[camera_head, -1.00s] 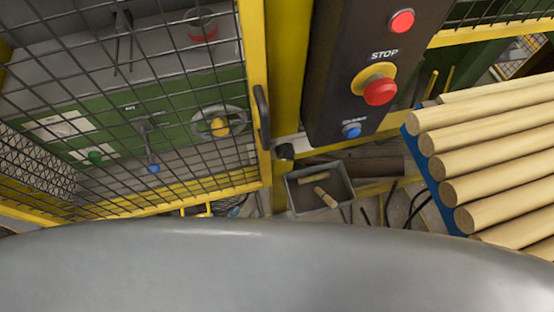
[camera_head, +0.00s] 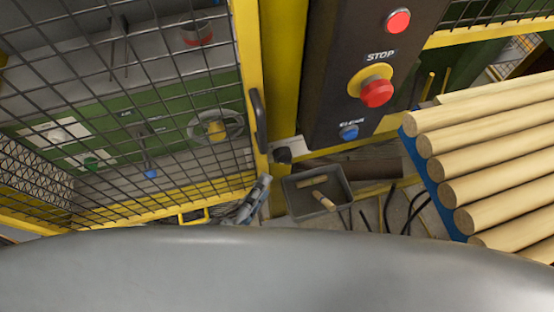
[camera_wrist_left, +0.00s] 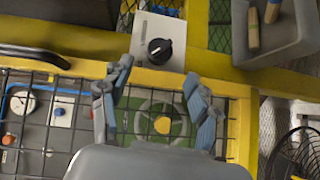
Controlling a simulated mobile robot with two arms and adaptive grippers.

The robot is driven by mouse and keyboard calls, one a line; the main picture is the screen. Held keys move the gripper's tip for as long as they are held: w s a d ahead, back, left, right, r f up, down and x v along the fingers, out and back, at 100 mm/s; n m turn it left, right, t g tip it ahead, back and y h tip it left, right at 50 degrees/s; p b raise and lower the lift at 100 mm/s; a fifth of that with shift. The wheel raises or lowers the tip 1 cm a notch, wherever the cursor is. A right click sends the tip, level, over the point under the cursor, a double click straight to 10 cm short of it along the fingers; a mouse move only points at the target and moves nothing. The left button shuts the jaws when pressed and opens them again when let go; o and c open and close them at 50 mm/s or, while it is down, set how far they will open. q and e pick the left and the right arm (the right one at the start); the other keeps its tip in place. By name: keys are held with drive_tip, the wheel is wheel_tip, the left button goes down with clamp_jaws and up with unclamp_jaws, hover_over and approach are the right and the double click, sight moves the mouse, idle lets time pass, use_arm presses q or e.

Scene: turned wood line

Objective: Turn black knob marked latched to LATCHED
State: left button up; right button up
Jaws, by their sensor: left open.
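The black knob (camera_wrist_left: 159,50) sits on a pale grey plate (camera_wrist_left: 158,32) on the yellow frame in the left wrist view. It has a white pointer mark, and no label on the plate is readable. In the head view a small black knob-like part (camera_head: 282,156) shows beside the yellow post. My left gripper (camera_wrist_left: 157,76) is open and empty, with its two blue-grey fingers spread below the knob in the picture, apart from it. In the head view it shows only partly (camera_head: 254,200), near the gate's lower corner. My right gripper is not in view.
A yellow mesh gate (camera_head: 140,110) with a black handle (camera_head: 259,120) stands at left. A dark panel (camera_head: 345,90) carries a red STOP button (camera_head: 376,93). A grey bin (camera_head: 300,206) with wooden pieces lies below, and wooden rods (camera_head: 490,150) are stacked at right.

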sight(280, 162)
use_arm(q)
drive_tip(key=p+x, duration=0.1)
drive_tip(key=x, duration=0.6)
drive_tip(key=c, duration=1.2)
drive_tip(key=shift+o, duration=0.2)
drive_tip(key=m+p, duration=0.1)
drive_tip(key=p, duration=0.5)
drive_tip(key=shift+r+g+y, duration=0.15)
drive_tip(key=shift+g+y, duration=0.25)
